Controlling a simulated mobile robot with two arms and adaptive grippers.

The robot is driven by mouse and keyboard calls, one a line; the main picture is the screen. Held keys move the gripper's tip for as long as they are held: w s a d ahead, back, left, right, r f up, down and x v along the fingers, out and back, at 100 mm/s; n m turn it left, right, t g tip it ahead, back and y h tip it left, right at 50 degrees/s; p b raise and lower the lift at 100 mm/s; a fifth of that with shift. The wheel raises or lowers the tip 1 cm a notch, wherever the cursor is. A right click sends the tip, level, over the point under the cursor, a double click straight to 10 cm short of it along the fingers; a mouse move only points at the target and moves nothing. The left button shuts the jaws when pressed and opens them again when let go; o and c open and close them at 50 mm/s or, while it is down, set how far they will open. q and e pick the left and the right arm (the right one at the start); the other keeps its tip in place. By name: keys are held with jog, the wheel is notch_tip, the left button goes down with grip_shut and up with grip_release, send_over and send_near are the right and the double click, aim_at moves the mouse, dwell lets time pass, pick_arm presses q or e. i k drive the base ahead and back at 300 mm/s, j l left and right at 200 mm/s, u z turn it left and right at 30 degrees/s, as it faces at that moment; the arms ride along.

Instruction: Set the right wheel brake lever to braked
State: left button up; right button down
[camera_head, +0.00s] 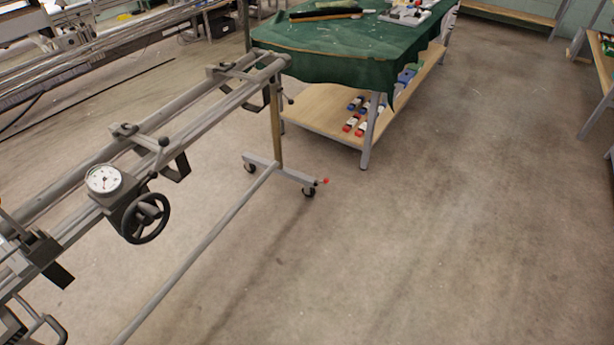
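A small red-tipped lever (323,181) sticks out beside the caster wheel (308,192) at the right end of the grey machine frame's foot (285,170). It sits low, near the floor. It is too small to tell whether it is set to braked. A second caster (250,168) is at the left end of the same foot. Neither of my grippers shows in the head view.
The long grey frame (200,120) carries a dial gauge (104,179) and a black handwheel (145,218). A lower bar (200,250) runs toward the front. A green-covered table (350,45) with a wooden shelf (315,108) stands behind. The floor (430,230) at right is clear.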

aim_at(325, 180)
jog(key=i+l+u, duration=0.2)
jog(key=u, duration=0.25)
jog(key=i+l+u, duration=0.4)
jog(key=i+l, duration=0.2)
jog(key=i+l+u, duration=0.1)
jog(key=l, duration=0.35)
jog(key=i+l, duration=0.3)
jog(key=i+l+u, duration=0.1)
jog(key=l, duration=0.25)
jog(key=i+l, duration=0.4)
jog(key=l, duration=0.3)
jog(key=i+l+u, duration=0.1)
jog(key=l, duration=0.3)
jog(key=i+j, duration=0.05)
jog(key=i, duration=0.05)
